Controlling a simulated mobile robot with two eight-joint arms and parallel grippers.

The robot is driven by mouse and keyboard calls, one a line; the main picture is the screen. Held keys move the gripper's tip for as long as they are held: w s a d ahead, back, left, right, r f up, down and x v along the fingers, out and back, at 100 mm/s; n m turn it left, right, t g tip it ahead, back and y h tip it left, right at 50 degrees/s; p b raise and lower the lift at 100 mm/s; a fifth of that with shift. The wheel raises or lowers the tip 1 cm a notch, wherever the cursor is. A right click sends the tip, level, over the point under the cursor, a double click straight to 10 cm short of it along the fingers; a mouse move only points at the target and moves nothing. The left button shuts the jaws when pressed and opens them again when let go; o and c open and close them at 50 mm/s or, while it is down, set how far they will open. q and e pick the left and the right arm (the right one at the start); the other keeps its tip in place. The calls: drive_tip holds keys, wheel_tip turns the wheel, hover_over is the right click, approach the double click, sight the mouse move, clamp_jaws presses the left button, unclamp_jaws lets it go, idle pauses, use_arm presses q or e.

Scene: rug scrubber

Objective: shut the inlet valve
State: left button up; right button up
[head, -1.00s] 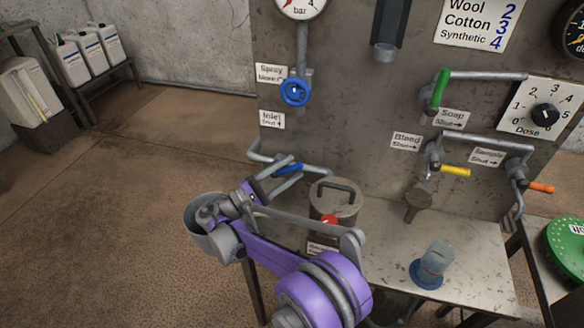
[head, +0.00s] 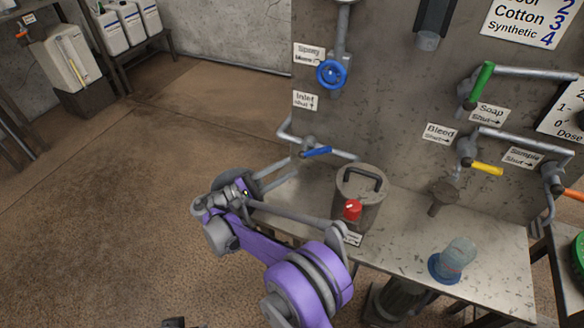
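The inlet valve's blue lever (head: 317,152) sits on a grey pipe low on the metal panel, below the Inlet label (head: 305,101). The lever points right and slightly up, near the line of the pipe; the label's small arrow seems to point up. My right gripper (head: 286,168) is left of the lever and just below it. Its two grey fingers are spread and point toward the valve, with nothing seen between them. The fingertips look close to the valve, but I cannot tell whether they touch.
A lidded canister (head: 352,195) with a red knob stands on the metal bench (head: 470,265), close right of my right arm. A blue handwheel (head: 331,74) is above the valve. Yellow (head: 487,169) and green (head: 482,82) levers are farther right.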

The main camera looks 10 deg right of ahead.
sight(315, 152)
drive_tip(key=shift+d+r+n+t, duration=0.3)
drive_tip(key=shift+n+t, duration=0.2)
drive_tip(key=shift+n, duration=0.4)
drive_tip(key=shift+c, duration=1.2)
drive_tip(key=n+t+y, duration=0.1)
drive_tip(key=n+t, duration=0.1)
drive_tip(key=n, duration=0.1)
drive_tip(key=s+d+r+n+t+y, duration=0.1)
drive_tip(key=n+t, duration=0.1)
drive_tip(key=n, duration=0.2)
drive_tip(key=s+d+n+t+y, duration=0.1)
drive_tip(key=n+y, duration=0.1)
drive_tip(key=n, duration=0.2)
drive_tip(key=shift+s+d+r+t+b, duration=0.15)
drive_tip(key=shift+s+r+t+b, duration=0.1)
drive_tip(key=shift+r+t+b, duration=0.15)
clamp_jaws()
drive_tip(key=s+n+t+y, duration=0.1)
drive_tip(key=s+n+y, duration=0.1)
drive_tip(key=n, duration=0.2)
drive_tip(key=s+d+f+n+t+y, duration=0.1)
drive_tip(key=s+n+y, duration=0.1)
drive_tip(key=n, duration=0.3)
drive_tip(key=s+n+t+y, duration=0.2)
drive_tip(key=s+n+y, duration=0.1)
drive_tip(key=n, duration=0.2)
drive_tip(key=shift+d+f, duration=0.25)
drive_tip(key=b+x, duration=0.2)
drive_tip(key=x, duration=0.8)
